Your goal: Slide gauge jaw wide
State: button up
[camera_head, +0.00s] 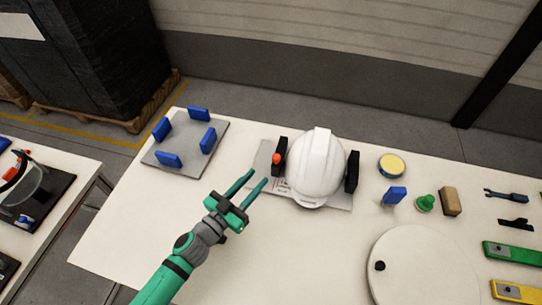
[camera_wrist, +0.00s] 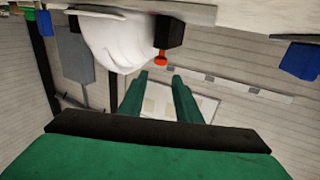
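A gauge with a grey base plate (camera_head: 262,160) stands on the white table. A white helmet shell (camera_head: 318,168) sits on it between a black left jaw (camera_head: 280,156) and a black right jaw (camera_head: 352,171). The left jaw carries an orange-red knob (camera_head: 277,158). My gripper (camera_head: 258,176) is open and empty, its two green fingers apart and pointing toward the left jaw. In the wrist view the knob (camera_wrist: 160,57) appears just beyond the fingertips, between their lines, with the black jaw (camera_wrist: 168,32) and helmet (camera_wrist: 115,40) behind it. The jaw's contact with the helmet is not clear.
A grey plate with several blue posts (camera_head: 204,140) lies at the back left. Right of the gauge are a yellow-topped tin (camera_head: 391,165), a blue block (camera_head: 395,195), a green knob (camera_head: 425,203) and a white disc (camera_head: 425,265).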

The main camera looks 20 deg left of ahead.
aim_at(273, 159)
jog(key=x, duration=1.1)
jog(key=shift+w, duration=0.35)
grip_shut()
jog(key=shift+a, duration=0.1)
